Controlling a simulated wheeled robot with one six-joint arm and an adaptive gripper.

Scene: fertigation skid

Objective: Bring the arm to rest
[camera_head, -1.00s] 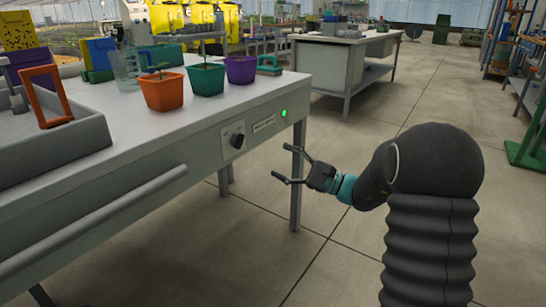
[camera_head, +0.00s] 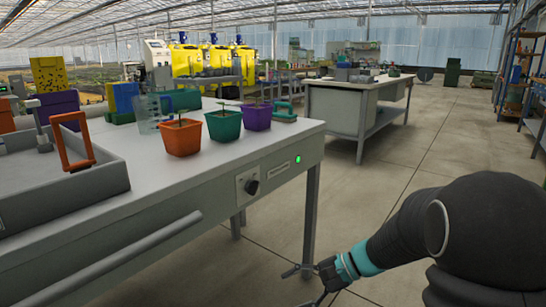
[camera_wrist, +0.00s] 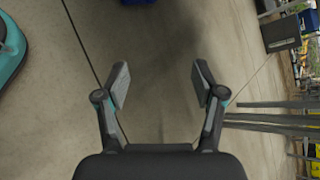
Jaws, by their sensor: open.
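My gripper (camera_wrist: 161,85) is open and empty in the wrist view, with only bare floor between its two fingers. In the head view my gripper (camera_head: 298,284) is low at the bottom, beside the front right leg of the near bench (camera_head: 215,165) and over the floor. Part of it is cut off by the lower picture edge. My arm comes in from the lower right. I cannot tell the exact gap between the gripper and the bench leg.
On the near bench stand an orange pot (camera_head: 181,138), a green pot (camera_head: 223,126) and a purple pot (camera_head: 256,116). A grey tray (camera_head: 70,190) with an orange handle is at left. A second bench (camera_head: 358,92) stands behind. The floor (camera_head: 440,160) at right is clear.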

